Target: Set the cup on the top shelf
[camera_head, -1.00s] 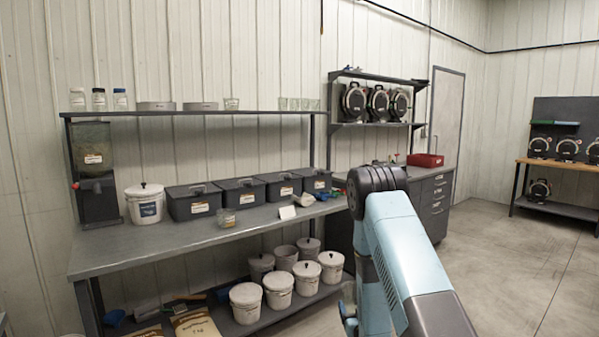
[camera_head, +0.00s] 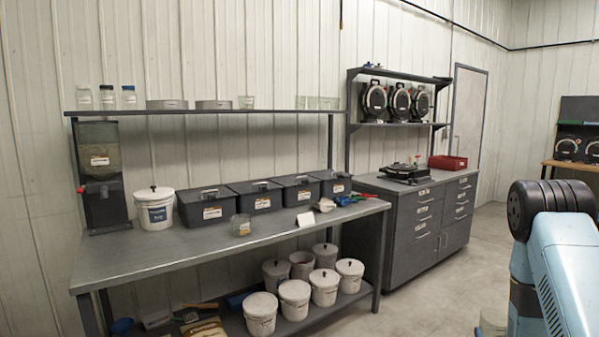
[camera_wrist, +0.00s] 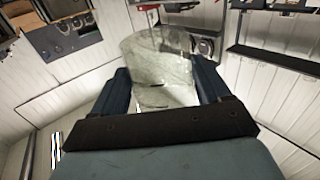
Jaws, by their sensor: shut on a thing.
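A clear glass cup (camera_wrist: 158,55) is between the two dark fingers of my gripper (camera_wrist: 163,88) in the wrist view. My gripper is shut on it. In the head view my arm fills the lower right, and a pale see-through shape at the bottom edge beside it may be this cup. The top shelf (camera_head: 290,111) is a long thin board above the workbench, to the left of my arm. Another clear cup (camera_head: 241,225) stands on the bench.
The top shelf bears jars (camera_head: 107,97), two grey round pans (camera_head: 166,104), a glass (camera_head: 246,102) and several glasses at its right end. Bare stretches show between them. Dark lidded bins (camera_head: 205,207) and a white bucket (camera_head: 154,209) stand on the bench (camera_head: 150,262) below.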

